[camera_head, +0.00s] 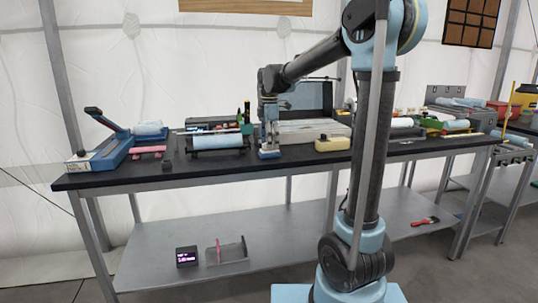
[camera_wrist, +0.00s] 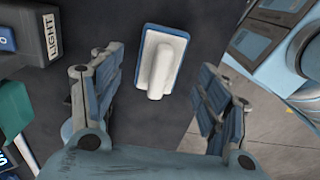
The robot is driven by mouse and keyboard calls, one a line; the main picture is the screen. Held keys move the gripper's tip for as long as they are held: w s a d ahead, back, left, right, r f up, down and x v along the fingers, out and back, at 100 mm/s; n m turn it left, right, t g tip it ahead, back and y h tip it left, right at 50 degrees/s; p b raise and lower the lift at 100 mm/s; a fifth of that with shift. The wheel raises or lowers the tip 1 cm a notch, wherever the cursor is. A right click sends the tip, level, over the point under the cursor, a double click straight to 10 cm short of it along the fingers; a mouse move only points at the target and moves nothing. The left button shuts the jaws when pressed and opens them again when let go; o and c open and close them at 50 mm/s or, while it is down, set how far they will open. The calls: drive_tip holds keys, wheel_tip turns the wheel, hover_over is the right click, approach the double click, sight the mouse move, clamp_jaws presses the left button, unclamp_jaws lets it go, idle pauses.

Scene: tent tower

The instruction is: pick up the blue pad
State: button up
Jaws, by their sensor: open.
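The blue pad (camera_wrist: 163,58) shows in the wrist view as a small rectangular block with a white top, a raised white grip and a blue rim. It lies on the dark tabletop. My gripper (camera_wrist: 160,66) is open, with one finger on each side of the pad in this view and visible gaps on both sides. I cannot tell how far above the pad the fingers are.
The long black bench (camera_head: 215,172) carries a blue lever device (camera_head: 105,150) at left and a light blue roll (camera_head: 216,142). A cream block (camera_head: 333,143) stands right of my gripper. In the wrist view, a box labelled LIGHT (camera_wrist: 48,38) lies at left and the bench edge at right.

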drive_tip(key=shift+f, duration=1.35)
drive_tip(key=shift+c, duration=0.3)
drive_tip(key=c, duration=1.2)
drive_tip(key=shift+o, duration=0.2)
wheel_tip(320, 180, up, 10)
drive_tip(key=shift+r, duration=0.1)
